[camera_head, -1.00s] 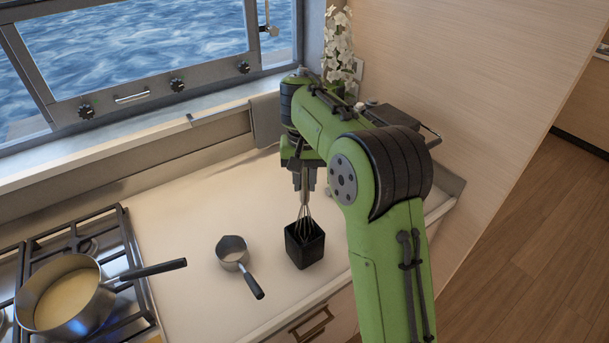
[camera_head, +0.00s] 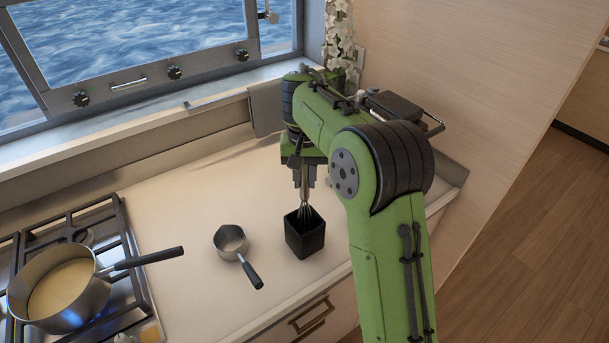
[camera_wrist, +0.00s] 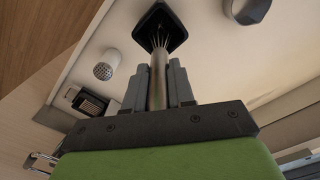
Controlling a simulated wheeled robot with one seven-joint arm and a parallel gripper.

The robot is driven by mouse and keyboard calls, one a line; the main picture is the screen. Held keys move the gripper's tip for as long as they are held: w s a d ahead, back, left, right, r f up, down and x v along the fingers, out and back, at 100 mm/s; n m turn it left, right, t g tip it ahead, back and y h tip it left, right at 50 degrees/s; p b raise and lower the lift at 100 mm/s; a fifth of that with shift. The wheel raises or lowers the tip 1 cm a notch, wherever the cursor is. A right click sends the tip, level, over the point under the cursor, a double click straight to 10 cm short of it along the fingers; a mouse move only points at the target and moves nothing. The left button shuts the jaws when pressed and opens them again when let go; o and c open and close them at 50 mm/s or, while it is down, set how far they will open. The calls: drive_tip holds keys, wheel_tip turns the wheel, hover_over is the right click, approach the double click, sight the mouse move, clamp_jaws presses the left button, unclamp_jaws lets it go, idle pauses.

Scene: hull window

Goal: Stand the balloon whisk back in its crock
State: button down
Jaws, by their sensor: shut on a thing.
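The balloon whisk (camera_head: 304,211) hangs upright below my gripper (camera_head: 303,182), wires downward. My gripper is shut on its handle. The crock (camera_head: 304,240) is a black square pot standing on the white counter. The lower wires are inside the crock's opening and hidden by its walls. In the wrist view the whisk's handle (camera_wrist: 158,80) runs between the fingers of my gripper (camera_wrist: 159,88). The wires reach into the dark mouth of the crock (camera_wrist: 160,22) there. I cannot tell whether the whisk touches the bottom.
A larger pan (camera_head: 62,290) sits on the lit hob at the left. White flowers (camera_head: 340,45) stand behind my arm. The counter behind the small saucepan is clear.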

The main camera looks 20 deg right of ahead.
drive_tip(key=shift+f+b, duration=0.4)
drive_tip(key=shift+f, duration=0.25)
drive_tip(key=c, duration=0.9)
unclamp_jaws()
wheel_tip(320, 180, up, 8)
drive_tip(key=p, duration=0.8)
drive_tip(key=shift+r, duration=0.1)
idle(0.4)
